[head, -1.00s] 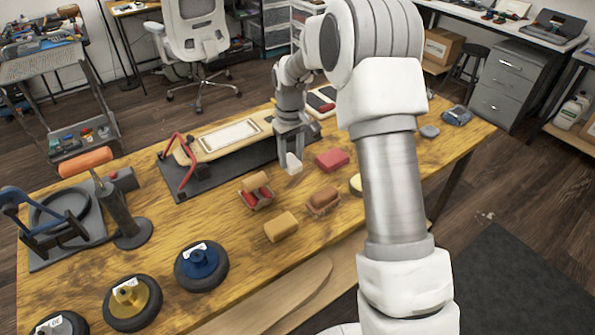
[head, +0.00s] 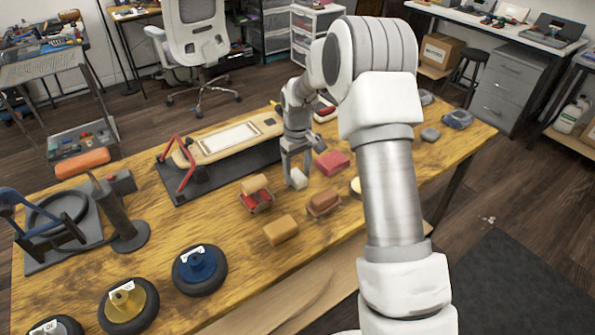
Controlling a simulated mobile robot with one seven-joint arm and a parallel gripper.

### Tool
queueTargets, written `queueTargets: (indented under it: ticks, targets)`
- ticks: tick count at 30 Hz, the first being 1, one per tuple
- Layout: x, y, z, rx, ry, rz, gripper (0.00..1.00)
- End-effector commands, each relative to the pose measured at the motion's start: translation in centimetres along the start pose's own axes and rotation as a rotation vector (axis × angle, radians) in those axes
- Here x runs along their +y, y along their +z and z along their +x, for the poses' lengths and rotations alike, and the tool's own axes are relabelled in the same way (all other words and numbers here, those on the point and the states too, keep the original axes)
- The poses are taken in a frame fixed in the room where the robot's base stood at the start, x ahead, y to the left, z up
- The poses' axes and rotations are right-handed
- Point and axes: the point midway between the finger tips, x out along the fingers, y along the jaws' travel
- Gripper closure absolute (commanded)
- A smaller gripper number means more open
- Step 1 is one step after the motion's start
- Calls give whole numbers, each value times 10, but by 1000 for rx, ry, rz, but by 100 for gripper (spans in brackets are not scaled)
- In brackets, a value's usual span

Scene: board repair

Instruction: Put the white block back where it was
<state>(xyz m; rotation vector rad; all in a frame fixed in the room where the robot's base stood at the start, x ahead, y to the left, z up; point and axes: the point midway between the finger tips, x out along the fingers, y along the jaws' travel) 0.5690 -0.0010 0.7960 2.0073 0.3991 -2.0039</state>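The white block (head: 298,180) is at the tips of my gripper (head: 297,174), at or just above the wooden tabletop; the exact contact is hard to see. My gripper points down with its fingers at the block's sides and appears shut on it. A red block (head: 332,163) lies just to the right of the white block. A brown block (head: 323,202) sits in front of it, and a holder with red and tan pieces (head: 256,194) is to its left.
A skateboard deck (head: 228,140) lies on a dark mat behind, with a red clamp (head: 186,163) at its left. A tan block (head: 281,229) and a blue-hubbed wheel (head: 200,268) are nearer. Grey pieces (head: 430,134) lie at the right. Bare wood surrounds the white block's front.

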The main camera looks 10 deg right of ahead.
Motion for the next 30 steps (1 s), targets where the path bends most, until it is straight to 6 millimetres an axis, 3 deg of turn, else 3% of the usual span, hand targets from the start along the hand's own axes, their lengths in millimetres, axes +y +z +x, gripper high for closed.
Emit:
queueTargets:
  ticks: [10, 14, 24, 30]
  targets:
    - [0, 0, -1, 0, 0, 0, 21]
    - [0, 0, -11, 2, 1, 0, 21]
    - [1, -1, -81, 4, 2, 0, 21]
    - [0, 0, -112, 2, 1, 0, 21]
